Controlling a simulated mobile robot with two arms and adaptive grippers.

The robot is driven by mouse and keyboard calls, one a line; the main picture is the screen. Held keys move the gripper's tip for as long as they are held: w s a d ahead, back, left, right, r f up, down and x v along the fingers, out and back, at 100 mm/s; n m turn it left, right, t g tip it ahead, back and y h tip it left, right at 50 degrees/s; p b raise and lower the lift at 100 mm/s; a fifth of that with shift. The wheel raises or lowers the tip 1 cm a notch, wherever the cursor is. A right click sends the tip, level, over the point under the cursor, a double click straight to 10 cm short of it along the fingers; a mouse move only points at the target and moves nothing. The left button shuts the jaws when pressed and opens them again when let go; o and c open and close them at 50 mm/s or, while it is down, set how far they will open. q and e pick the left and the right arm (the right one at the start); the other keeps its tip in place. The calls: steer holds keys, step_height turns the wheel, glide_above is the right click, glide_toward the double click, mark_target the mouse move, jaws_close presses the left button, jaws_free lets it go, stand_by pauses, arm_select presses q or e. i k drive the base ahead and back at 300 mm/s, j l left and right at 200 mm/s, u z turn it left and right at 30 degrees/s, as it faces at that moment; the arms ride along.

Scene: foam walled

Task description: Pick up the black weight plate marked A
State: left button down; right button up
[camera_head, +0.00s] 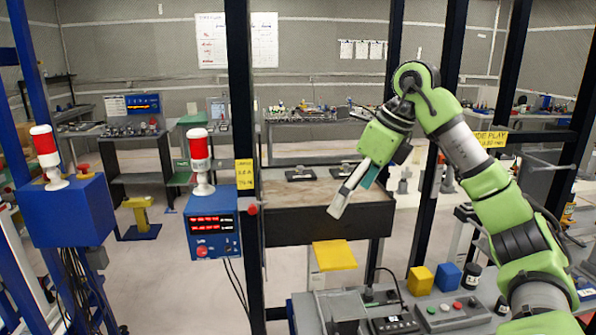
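No letter A can be read on anything in this view. Two small dark flat objects lie on the brown-topped table, the left one (300,174) and the right one (343,171); I cannot tell whether either is the weight plate. Small black round objects also stand at the lower right, one (472,276) beside the blue block and one (502,306) in front of it. My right gripper (340,208) points down and left in front of the brown-topped table, with nothing visibly held. Its fingers are seen from the side, so their opening is unclear. My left gripper is out of view.
The table's dark front edge (300,226) lies behind my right gripper. Dark frame posts (243,150) stand around. A yellow block (420,280), a blue block (447,276) and a button box (452,313) sit on the near bench. A blue control box (212,228) stands left.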

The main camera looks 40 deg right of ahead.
mark_target(300, 175)
steer(key=i+l, duration=1.1)
steer(key=i, duration=0.25)
